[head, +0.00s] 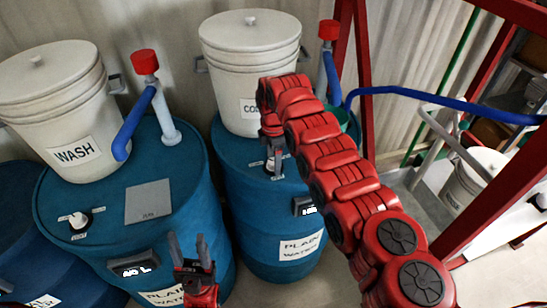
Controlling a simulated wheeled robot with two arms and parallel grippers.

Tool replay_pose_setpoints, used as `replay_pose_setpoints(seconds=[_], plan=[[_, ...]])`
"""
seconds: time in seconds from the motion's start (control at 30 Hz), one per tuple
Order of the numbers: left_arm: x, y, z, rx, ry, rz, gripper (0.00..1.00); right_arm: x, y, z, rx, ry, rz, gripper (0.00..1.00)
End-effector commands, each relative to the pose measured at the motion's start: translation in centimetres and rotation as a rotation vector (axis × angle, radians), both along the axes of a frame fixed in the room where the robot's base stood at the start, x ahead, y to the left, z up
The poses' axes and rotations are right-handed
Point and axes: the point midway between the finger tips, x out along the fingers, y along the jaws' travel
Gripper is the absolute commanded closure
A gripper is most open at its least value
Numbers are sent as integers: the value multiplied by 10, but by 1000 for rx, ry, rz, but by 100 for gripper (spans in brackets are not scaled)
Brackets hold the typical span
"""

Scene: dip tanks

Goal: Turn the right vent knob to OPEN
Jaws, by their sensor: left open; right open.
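The right vent knob (275,166) sits on top of the right blue drum (225,165), below my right gripper (272,153). My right arm reaches up from the lower right and bends down there. That gripper is open, with its fingers at or just above the knob. I cannot tell whether they touch it. The gripper covers part of the knob and its markings, so its setting cannot be read. My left gripper (187,240) is open and empty, fingers up, in front of the left drum (110,205).
White lidded buckets, one marked WASH (65,110), stand on the drums. Pipes with red caps (145,62) rise beside them. Red frame posts (358,60) and a blue hose (440,91) are at right.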

Motion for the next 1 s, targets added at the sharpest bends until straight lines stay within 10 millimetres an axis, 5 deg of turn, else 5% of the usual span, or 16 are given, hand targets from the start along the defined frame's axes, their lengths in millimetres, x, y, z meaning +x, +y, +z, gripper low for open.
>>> replay_pose_setpoints(seconds=[0.1,0.5,1.0], plan=[[0,0,0,0,0,0,50,0,0,0,0,0,0,27],[0,0,0,0,0,0,50,0,0,0,0,0,0,99],[0,0,-22,0,0,0,50,1,1,-3,3,-5,-104,100]])
